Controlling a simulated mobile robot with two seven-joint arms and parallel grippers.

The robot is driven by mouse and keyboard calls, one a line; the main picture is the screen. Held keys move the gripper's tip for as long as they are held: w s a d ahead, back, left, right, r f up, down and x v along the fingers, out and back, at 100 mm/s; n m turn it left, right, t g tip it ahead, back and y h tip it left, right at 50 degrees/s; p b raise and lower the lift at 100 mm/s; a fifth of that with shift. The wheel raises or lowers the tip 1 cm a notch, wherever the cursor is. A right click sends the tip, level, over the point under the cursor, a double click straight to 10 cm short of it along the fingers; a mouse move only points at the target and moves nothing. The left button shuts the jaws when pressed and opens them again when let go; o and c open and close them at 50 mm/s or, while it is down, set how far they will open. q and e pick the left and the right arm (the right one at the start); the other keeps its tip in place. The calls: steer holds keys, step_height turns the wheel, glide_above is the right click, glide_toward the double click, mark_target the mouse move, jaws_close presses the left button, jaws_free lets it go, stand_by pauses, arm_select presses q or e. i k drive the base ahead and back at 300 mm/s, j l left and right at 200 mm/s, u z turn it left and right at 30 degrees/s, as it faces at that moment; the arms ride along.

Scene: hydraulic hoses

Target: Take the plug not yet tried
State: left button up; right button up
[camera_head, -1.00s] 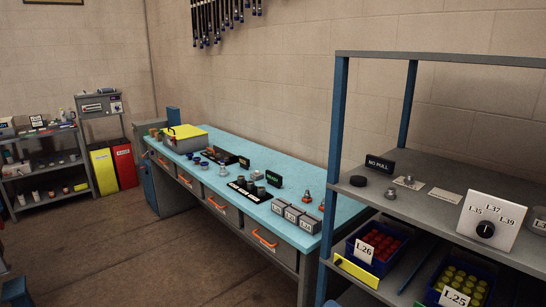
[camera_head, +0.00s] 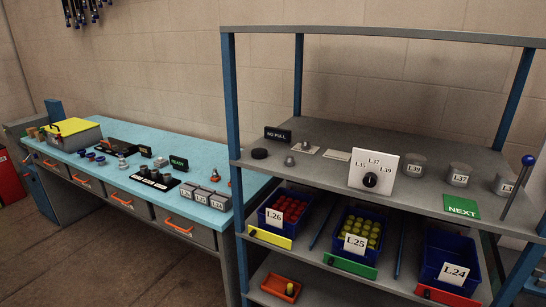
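Neither of my grippers shows. Small grey metal plug-like parts (camera_head: 290,161) stand on the shelf top beside a black round piece (camera_head: 260,153) and a "NO PULL" sign (camera_head: 278,135). On the blue bench, a black holder (camera_head: 154,180) with several dark pieces sits near a "READY" sign (camera_head: 179,163). A grey and orange fitting (camera_head: 215,175) stands behind labelled grey blocks (camera_head: 206,198). Grey cylinders labelled L.39 (camera_head: 413,165) and L.37 (camera_head: 459,174), and a third partly hidden one, stand at the shelf's right. I cannot tell which plug is untried.
A white dial panel (camera_head: 373,174) and green "NEXT" card (camera_head: 461,206) are on the shelf. Below are blue bins L.26 (camera_head: 274,217), L.25 (camera_head: 354,243) and L.24 (camera_head: 453,273). A blue-knobbed lever (camera_head: 528,160) rises at right. Open floor lies at lower left.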

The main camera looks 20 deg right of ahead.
mark_target(289, 162)
steer(key=i+j+z, duration=0.25)
steer(key=i, duration=0.15)
steer(key=i+j+z, duration=0.25)
steer(key=i, duration=0.15)
